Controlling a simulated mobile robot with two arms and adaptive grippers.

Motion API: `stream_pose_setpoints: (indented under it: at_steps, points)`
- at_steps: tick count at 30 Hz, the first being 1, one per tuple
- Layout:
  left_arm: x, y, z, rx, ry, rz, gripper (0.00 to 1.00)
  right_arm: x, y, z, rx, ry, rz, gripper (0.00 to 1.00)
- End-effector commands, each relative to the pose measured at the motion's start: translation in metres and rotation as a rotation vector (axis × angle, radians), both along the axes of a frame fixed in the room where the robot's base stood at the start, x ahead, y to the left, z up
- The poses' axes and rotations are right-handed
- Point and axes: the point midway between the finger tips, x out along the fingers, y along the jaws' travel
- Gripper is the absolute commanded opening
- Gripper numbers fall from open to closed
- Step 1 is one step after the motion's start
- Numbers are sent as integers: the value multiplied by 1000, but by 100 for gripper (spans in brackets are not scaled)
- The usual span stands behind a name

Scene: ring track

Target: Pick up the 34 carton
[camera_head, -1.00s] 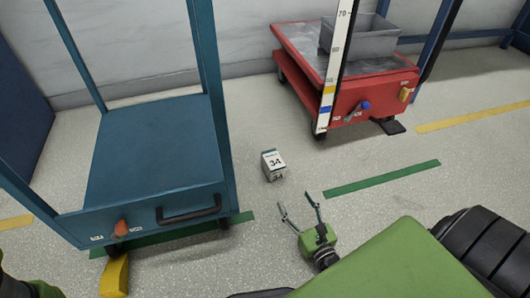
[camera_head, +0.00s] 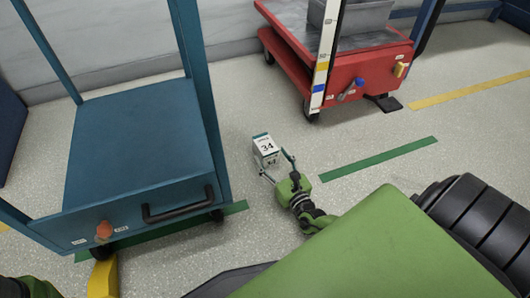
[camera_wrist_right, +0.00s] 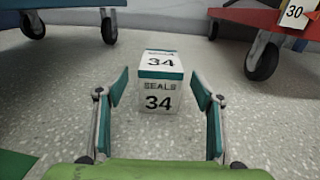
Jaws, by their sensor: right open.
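The 34 carton (camera_head: 266,147) is a small white box with a teal band and the number 34, standing on the speckled floor between the two carts. In the right wrist view the carton (camera_wrist_right: 159,97) stands upright just beyond the fingertips, between their lines, and reads SEALS 34. My right gripper (camera_head: 276,166) is open, low near the floor, with its fingers pointing at the carton. In the right wrist view the open fingers (camera_wrist_right: 160,88) stand to either side with nothing between the pads. My left gripper is not clearly seen; only a green and black part of mine shows at the lower left corner.
A teal cart (camera_head: 140,140) stands left of the carton, with a yellow block (camera_head: 102,279) by its front wheel. A red cart (camera_head: 365,80) with a grey bin (camera_head: 366,16) stands at the upper right. Green floor tape (camera_head: 378,158) runs on open floor at right.

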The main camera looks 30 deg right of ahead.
Motion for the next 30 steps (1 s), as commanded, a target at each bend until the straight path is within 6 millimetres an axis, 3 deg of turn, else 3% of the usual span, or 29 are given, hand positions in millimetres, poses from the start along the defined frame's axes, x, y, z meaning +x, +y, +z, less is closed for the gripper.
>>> stream_pose_setpoints:
  at_steps: [6, 12, 20, 25, 30]
  points:
    - [0, 0, -26, 1, -1, 0, 0, 25, -5, -8, 1, -3, -1, 61]
    - [-1, 0, -35, 1, -1, 0, 0, 47, -7, -5, 2, -2, -1, 61]
    - [0, 0, -34, 1, -1, 0, 0, 49, -8, -3, 1, 0, 0, 61]
    - [0, 0, -34, 1, -1, 0, 0, 49, -8, -3, 1, 0, 0, 20]
    - [0, 0, -34, 1, -1, 0, 0, 49, -8, -3, 1, -2, 0, 17]
